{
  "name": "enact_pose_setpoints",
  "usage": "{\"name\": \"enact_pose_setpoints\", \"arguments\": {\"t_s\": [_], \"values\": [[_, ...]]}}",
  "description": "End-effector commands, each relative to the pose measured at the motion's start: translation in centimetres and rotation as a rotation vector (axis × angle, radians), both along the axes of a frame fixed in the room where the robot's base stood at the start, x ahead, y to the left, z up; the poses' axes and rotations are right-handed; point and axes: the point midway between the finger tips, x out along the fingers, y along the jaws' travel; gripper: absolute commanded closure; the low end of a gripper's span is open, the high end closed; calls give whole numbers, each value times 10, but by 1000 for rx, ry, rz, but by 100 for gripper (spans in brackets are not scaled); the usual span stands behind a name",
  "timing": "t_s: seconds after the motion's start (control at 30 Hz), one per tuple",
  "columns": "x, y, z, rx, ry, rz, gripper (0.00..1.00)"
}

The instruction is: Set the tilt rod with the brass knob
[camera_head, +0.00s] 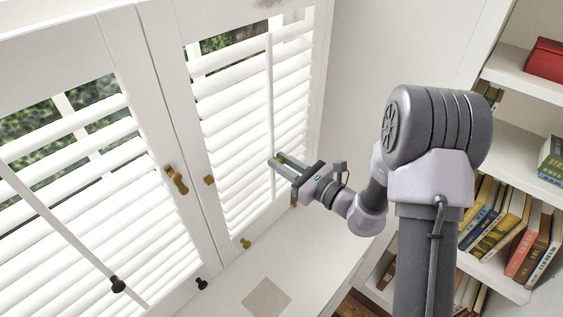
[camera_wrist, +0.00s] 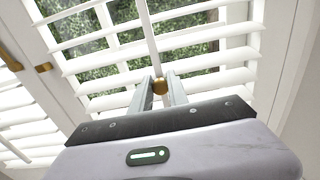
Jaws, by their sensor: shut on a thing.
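The brass knob (camera_wrist: 160,87) sits on the white tilt rod (camera_wrist: 148,45) of the right shutter panel. My gripper (camera_wrist: 160,88) is shut on the brass knob, with one finger on each side of it in the wrist view. In the head view my gripper (camera_head: 273,160) reaches from the right to the lower part of the tilt rod (camera_head: 269,100), and the knob is mostly hidden between the fingers. The right panel's louvers (camera_head: 235,110) stand tilted, and greenery shows through the gaps in the wrist view.
The left shutter panel (camera_head: 110,150) has its own rod (camera_head: 50,220) with a black knob (camera_head: 117,284). A brass latch (camera_head: 176,180) sits on the frame between the panels. A white sill (camera_head: 300,250) lies below. Bookshelves (camera_head: 510,120) with books stand at the right.

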Motion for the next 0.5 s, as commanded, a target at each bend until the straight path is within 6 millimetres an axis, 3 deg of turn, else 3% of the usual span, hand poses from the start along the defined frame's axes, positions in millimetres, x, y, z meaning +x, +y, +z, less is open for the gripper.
{"name": "enact_pose_setpoints", "arguments": {"t_s": [0.27,0.5], "values": [[0,0,-48,1,2,0,100],[-1,0,-48,-2,4,2,100]]}}
